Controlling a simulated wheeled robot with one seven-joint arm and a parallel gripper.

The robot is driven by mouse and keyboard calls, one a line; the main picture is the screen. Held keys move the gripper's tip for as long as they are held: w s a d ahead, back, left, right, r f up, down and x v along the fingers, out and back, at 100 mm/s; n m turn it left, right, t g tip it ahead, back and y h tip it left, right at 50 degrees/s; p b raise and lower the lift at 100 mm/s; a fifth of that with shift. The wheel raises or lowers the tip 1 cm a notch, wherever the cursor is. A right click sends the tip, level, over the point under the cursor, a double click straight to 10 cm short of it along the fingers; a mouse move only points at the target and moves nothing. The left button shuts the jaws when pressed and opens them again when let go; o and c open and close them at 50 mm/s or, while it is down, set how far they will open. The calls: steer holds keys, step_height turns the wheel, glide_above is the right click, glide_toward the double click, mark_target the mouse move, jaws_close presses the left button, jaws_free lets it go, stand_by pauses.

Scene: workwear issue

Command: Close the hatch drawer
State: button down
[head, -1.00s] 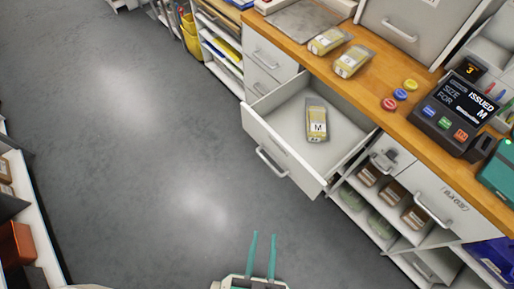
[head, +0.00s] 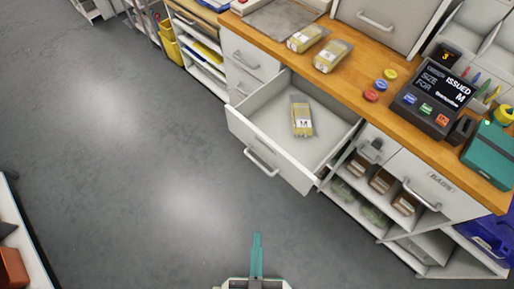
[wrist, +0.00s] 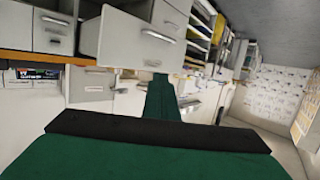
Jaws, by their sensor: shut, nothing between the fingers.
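The hatch drawer (head: 272,150) stands pulled out from under the wooden counter in the head view. A yellow packet marked M (head: 301,118) lies inside it. Its front has a bar handle (head: 261,162). The drawer front also shows in the wrist view (wrist: 118,40), at the upper left, with its handle (wrist: 158,36). My gripper (head: 257,236) has its teal fingers together and holds nothing. In the head view it is at the bottom middle, below the drawer front and apart from it. The fingers also show in the wrist view (wrist: 160,100).
Two yellow packets (head: 320,47) and several coloured buttons (head: 380,85) are on the counter (head: 350,82). Open shelves (head: 370,190) with brown and green items are right of the drawer. Grey floor (head: 130,180) is clear at left.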

steer(key=w+a+f+n+g, duration=0.25)
steer(key=f+n, duration=0.25)
steer(key=f, duration=0.3)
steer(key=w+a+f+n+g, duration=0.2)
steer(key=a+f+n, duration=0.25)
steer(key=f, duration=0.45)
steer(key=n+t+h, duration=0.3)
steer(key=n+h, duration=0.9)
steer(key=n, duration=0.6)
glide_toward(251, 141)
steer(key=shift+m, duration=0.25)
steer(key=x, duration=0.6)
steer(key=shift+w+d+r, duration=0.1)
steer(key=shift+d+r, duration=0.1)
steer(key=shift+r, duration=0.05)
